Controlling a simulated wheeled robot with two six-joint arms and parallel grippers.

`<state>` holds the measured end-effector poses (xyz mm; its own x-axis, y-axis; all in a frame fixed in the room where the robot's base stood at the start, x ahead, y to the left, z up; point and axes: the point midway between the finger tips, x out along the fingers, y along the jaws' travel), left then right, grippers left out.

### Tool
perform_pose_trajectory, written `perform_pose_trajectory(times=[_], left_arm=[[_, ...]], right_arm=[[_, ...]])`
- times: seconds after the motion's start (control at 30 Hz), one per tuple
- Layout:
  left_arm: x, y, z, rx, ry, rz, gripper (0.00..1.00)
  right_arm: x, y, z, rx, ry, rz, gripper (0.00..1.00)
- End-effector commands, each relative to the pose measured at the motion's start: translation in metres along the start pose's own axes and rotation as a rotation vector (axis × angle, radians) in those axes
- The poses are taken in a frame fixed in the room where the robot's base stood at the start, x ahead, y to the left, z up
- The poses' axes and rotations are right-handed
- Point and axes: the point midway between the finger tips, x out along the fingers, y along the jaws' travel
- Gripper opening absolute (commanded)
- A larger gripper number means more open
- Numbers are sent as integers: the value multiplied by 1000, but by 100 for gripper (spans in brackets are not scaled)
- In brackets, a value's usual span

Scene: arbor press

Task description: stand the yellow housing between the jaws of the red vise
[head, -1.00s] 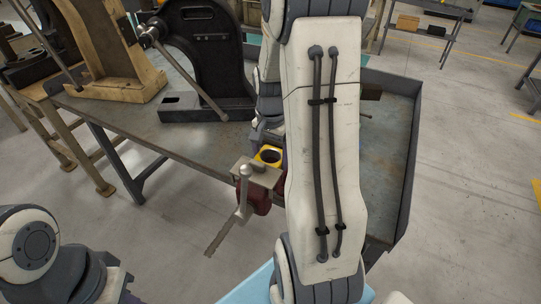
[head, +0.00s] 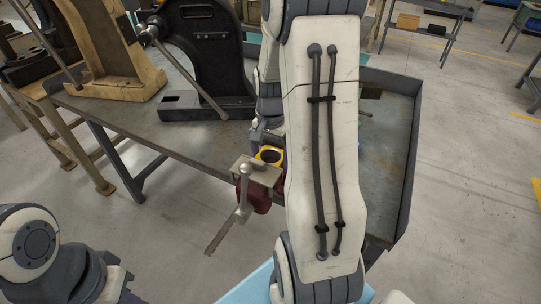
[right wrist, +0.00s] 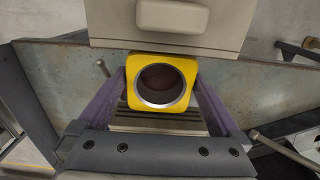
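The yellow housing (head: 270,154) is a squarish block with a round metal-rimmed bore facing up. In the right wrist view the housing (right wrist: 134,92) sits between the vise's large smooth jaw and its ribbed jaw. The red vise (head: 258,197) is at the bench's front edge, its grey front jaw (head: 254,173) nearest me. My right gripper (right wrist: 162,82) has a purple finger on either side of the housing and appears shut on it. Its fingers are mostly hidden by my arm in the head view. The housing's underside is hidden.
A black arbor press (head: 207,60) stands on the steel bench (head: 150,135) behind the vise, with its long lever angled down. A tan press frame (head: 120,75) is to its left. The vise handle (head: 243,190) hangs in front. The bench has a raised right rim (head: 410,165).

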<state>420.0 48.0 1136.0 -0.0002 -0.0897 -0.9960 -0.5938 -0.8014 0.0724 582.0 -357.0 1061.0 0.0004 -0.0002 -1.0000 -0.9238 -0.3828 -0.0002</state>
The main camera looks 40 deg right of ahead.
Motion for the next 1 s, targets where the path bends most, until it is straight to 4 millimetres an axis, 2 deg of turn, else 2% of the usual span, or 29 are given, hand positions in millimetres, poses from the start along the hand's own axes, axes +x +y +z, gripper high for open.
perform_pose_trajectory(times=[0.17, 0.5, 0.63, 0.8, 1.0], left_arm=[[2, 0, 0, 0, 0, 0, 0], [8, -1, 0, 0, 0, 0, 0], [10, -1, 0, 1, 0, 0, 0], [10, -1, 0, 1, 0, 0, 0], [10, -1, 0, 1, 0, 0, 0]], right_arm=[[-11, -1, -1, 0, 3, -2, 100], [-76, -1, -1, 0, 5, -4, 100], [-94, -1, -1, 0, 4, -3, 100], [-104, 0, 0, 0, 0, 0, 100], [-105, -1, 1, -6, 0, 0, 100]])
